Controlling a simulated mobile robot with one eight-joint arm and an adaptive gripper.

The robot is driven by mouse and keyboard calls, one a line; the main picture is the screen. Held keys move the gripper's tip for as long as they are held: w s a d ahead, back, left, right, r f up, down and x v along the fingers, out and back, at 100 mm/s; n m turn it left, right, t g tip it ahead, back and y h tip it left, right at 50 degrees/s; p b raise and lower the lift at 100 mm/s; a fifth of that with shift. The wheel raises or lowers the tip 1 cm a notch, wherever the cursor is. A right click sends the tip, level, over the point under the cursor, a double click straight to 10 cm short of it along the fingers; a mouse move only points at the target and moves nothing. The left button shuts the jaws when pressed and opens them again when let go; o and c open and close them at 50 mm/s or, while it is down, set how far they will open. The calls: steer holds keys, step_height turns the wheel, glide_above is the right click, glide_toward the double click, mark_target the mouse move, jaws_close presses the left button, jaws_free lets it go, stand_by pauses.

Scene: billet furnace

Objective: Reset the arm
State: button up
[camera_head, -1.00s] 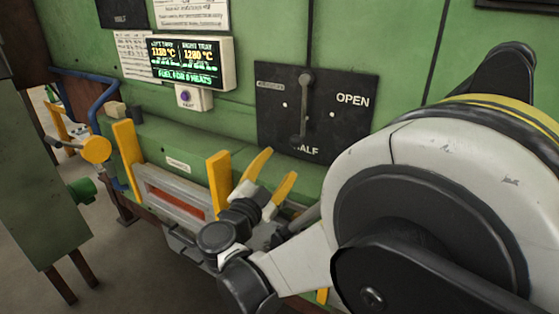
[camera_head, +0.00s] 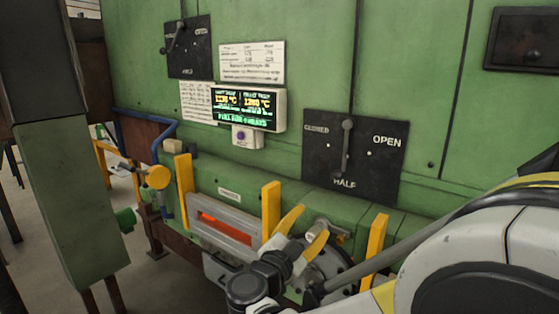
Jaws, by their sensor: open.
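My gripper (camera_head: 315,220) is in the lower middle of the head view. Its two yellow fingers stand apart, with nothing visible between them. It appears in front of the green furnace wall, just right of a yellow post (camera_head: 271,207) beside the glowing slot (camera_head: 226,229). My arm's dark wrist and large white link fill the lower right. I cannot judge the gap between the fingers and the furnace front.
A lever panel (camera_head: 382,131) marked OPEN and HALF is above and right of my gripper. Another lever panel (camera_head: 203,60) is at upper left. A lit temperature display (camera_head: 245,108) hangs between them. Yellow posts (camera_head: 184,181) and (camera_head: 375,245) flank the slot area. A green cabinet (camera_head: 70,205) stands left.

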steer(key=s+d+f+n+g+y+b, duration=0.1)
steer(key=s+d+f+n+g+b, duration=0.25)
steer(key=d+f, duration=0.35)
steer(key=s+d+f+n+g+y+b, duration=0.25)
steer(key=s+d+f, duration=0.25)
steer(key=d, duration=0.3)
steer(key=s+a+f+n+g+y+b, duration=0.2)
steer(key=s+f+n+y+b, duration=0.3)
steer(key=s+f, duration=0.5)
steer(key=s+n+b, duration=0.1)
steer(key=s+n, duration=0.1)
steer(key=s, duration=0.3)
steer(key=shift+n+g+y, duration=0.3)
steer(key=shift+g+y, duration=0.05)
steer(key=shift+g, duration=0.05)
